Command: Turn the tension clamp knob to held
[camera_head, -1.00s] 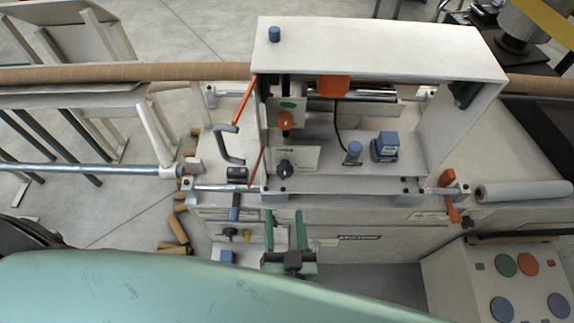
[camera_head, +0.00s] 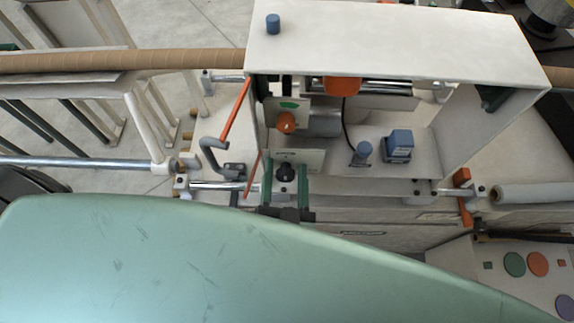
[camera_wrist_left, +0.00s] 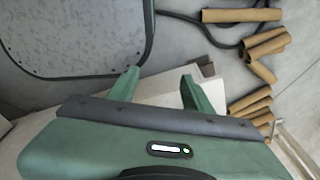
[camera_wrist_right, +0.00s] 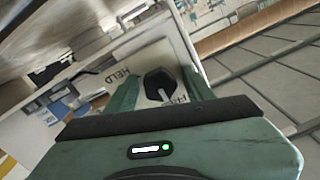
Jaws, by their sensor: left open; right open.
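The tension clamp knob (camera_head: 285,171) is a black knob on a pale plate inside the machine's frame. In the right wrist view the knob (camera_wrist_right: 159,85) sits by printed words HELD and FREE, with its pale mark on the FREE side. My right gripper (camera_head: 285,186) is open, with its green fingers on either side of the knob in the picture. I cannot tell whether they touch it or how deep they reach. My left gripper (camera_wrist_left: 158,85) is open and empty, seen only in the left wrist view.
An orange knob (camera_head: 286,122) is just behind the plate. A grey crank handle (camera_head: 212,155) and an orange lever (camera_head: 236,109) stand at left. A blue block (camera_head: 399,144) is at right inside the frame (camera_head: 390,35). Cardboard tubes (camera_wrist_left: 240,15) lie on the floor below my left gripper.

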